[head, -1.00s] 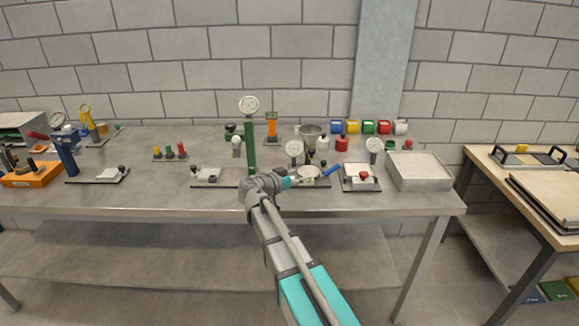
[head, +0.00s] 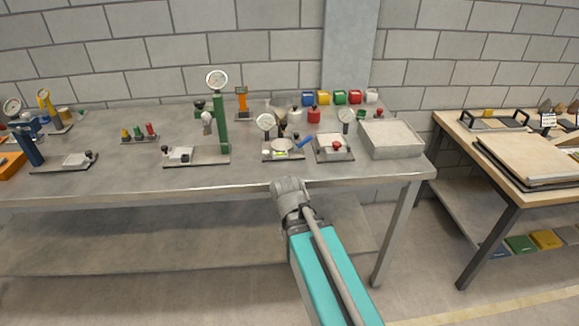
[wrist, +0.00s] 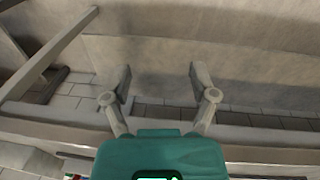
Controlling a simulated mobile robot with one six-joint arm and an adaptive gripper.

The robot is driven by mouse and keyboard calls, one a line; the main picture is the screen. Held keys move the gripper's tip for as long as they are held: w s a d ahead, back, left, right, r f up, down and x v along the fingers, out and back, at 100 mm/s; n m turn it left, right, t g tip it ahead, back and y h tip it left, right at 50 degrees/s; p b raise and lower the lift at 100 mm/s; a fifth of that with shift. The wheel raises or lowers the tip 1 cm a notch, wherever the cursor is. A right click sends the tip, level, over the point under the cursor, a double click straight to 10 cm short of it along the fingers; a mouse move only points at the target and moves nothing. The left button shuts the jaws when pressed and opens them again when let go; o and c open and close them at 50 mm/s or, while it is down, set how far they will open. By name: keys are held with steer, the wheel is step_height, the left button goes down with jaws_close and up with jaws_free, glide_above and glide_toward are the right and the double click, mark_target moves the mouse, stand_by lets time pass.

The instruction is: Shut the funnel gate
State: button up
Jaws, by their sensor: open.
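My gripper shows in the wrist view (wrist: 158,88) with its two grey fingers spread wide and nothing between them. In the head view my arm's end is in front of the bench's front edge, and the fingers are not visible there. A device with a round dial and a blue handle (head: 304,141) stands on the bench beyond my arm. A grey bowl- or funnel-shaped part stands partly hidden behind it. I cannot make out a funnel gate or its position. My gripper touches none of these things.
The steel bench (head: 130,177) has bare room along its front. A green post with a dial (head: 217,80) stands left of my arm. A wooden table (head: 455,140) is further right, across a gap.

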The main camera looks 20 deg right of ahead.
steer(key=shift+s+a+n+y, duration=0.5)
steer(key=shift+s+y, duration=0.1)
steer(key=shift+s, duration=0.2)
steer(key=shift+c, duration=1.1)
